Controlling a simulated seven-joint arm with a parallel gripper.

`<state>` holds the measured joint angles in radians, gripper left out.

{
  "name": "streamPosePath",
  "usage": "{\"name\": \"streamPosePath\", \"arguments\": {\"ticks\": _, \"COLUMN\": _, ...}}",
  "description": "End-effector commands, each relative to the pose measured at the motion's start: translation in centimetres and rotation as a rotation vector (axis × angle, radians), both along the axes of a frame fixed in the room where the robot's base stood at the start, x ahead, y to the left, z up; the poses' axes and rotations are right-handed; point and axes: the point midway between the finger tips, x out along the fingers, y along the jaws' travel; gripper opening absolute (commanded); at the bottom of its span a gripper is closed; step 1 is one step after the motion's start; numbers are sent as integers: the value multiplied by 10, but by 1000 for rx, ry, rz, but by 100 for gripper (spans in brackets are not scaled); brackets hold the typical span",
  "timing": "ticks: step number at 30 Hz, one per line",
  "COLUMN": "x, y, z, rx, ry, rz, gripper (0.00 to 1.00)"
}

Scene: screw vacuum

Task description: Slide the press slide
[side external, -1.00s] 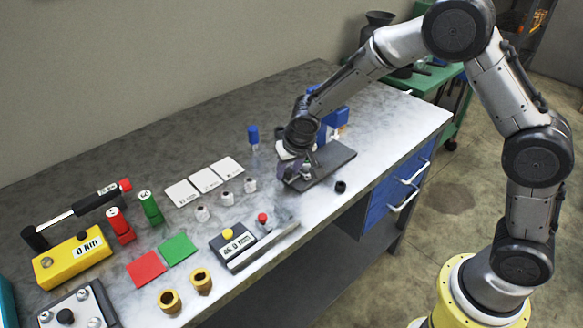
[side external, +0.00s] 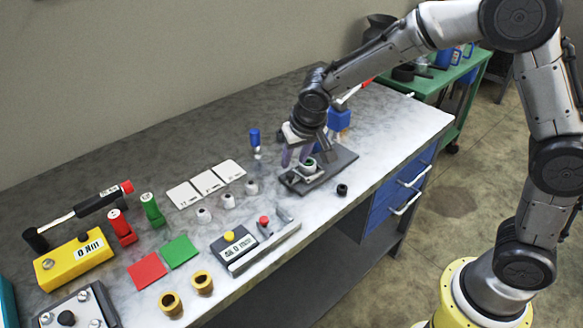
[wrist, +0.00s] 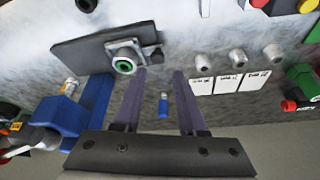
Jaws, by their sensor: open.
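The press slide is a flat dark plate (side external: 338,162) lying on the bench; it also shows in the wrist view (wrist: 75,48). A light metal holder (side external: 310,167) with a green-topped part in it sits at the plate's left end, and shows clearly in the wrist view (wrist: 124,62). The blue press (side external: 339,119) stands behind the plate, partly hidden by my arm; its blue body shows in the wrist view (wrist: 75,115). My gripper (side external: 296,158) is open and empty beside the holder, on its back left side. In the wrist view its fingertips (wrist: 162,74) lie just past the holder.
A small black ring (side external: 342,190) lies in front of the plate. A blue-capped bottle (side external: 254,138) stands behind left. White cards (side external: 205,182) and several small metal parts lie to the left. The bench's front edge is close to the plate.

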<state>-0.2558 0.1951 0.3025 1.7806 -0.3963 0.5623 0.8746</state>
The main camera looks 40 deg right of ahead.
Motion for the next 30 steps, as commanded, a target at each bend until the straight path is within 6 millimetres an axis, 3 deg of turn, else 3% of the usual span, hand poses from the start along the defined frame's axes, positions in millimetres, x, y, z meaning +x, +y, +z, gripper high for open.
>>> {"name": "streamPosePath", "arguments": {"ticks": 3, "x": -9, "y": 4, "z": 24, "rx": 1, "ry": -5, "rz": 1, "gripper": 41}}
{"name": "streamPosePath", "arguments": {"ticks": 9, "x": -19, "y": 7, "z": 50, "rx": 1, "ry": -4, "rz": 2, "gripper": 41}}
{"name": "streamPosePath", "arguments": {"ticks": 25, "x": -23, "y": 5, "z": 60, "rx": 2, "ry": -3, "rz": -6, "gripper": 41}}
{"name": "streamPosePath", "arguments": {"ticks": 30, "x": -29, "y": -18, "z": 104, "rx": 30, "ry": -97, "rz": -55, "gripper": 41}}
